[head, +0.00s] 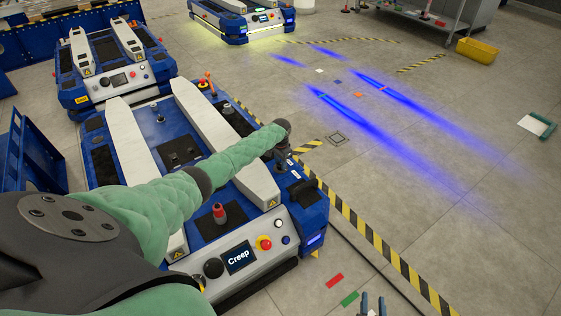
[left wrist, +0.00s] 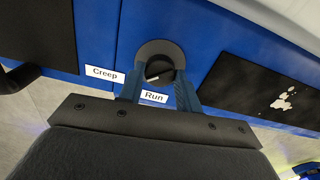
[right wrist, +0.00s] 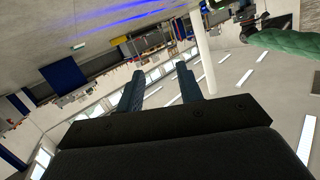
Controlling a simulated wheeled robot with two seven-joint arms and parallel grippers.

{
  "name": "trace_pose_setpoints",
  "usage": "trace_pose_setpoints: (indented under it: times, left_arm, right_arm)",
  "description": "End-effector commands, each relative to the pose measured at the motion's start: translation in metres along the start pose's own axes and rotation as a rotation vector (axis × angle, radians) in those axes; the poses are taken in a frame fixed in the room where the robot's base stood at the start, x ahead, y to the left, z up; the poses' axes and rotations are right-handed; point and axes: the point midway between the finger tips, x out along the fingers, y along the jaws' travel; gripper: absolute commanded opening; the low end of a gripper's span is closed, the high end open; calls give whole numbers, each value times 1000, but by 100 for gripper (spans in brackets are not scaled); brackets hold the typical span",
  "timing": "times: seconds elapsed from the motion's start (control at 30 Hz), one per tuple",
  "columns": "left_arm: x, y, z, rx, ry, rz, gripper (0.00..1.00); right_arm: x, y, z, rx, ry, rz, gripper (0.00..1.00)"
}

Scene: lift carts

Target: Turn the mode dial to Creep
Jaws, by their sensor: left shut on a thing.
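The mode dial (left wrist: 159,68) is a dark round knob in a grey ring on a blue cart surface, in the left wrist view. A Creep label (left wrist: 105,75) is to its left and a Run label (left wrist: 153,96) just below it. My left gripper (left wrist: 160,86) is shut on the dial, one finger on each side; the dial's pointer is not clear. In the head view the left gripper (head: 284,158) reaches down at the cart's right side, and the dial is hidden. The cart's display (head: 239,257) reads Creep. My right gripper (right wrist: 158,82) is open and empty, away from the cart.
A second cart (head: 113,77) stands behind left. A striped floor line (head: 372,236) runs along the right, with open floor beyond.

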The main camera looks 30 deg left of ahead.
Motion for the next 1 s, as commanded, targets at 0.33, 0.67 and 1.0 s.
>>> trace_pose_setpoints:
  times: [0.33,0.67,1.0]
  left_arm:
    - [1,0,1,121,-3,1,11]
    - [1,0,1,155,-2,1,11]
    - [1,0,1,155,-2,1,44]
  right_arm:
    - [-12,3,59,20,-180,7,36]
    - [-17,3,75,26,-225,9,36]
    - [-16,4,74,26,-223,10,36]
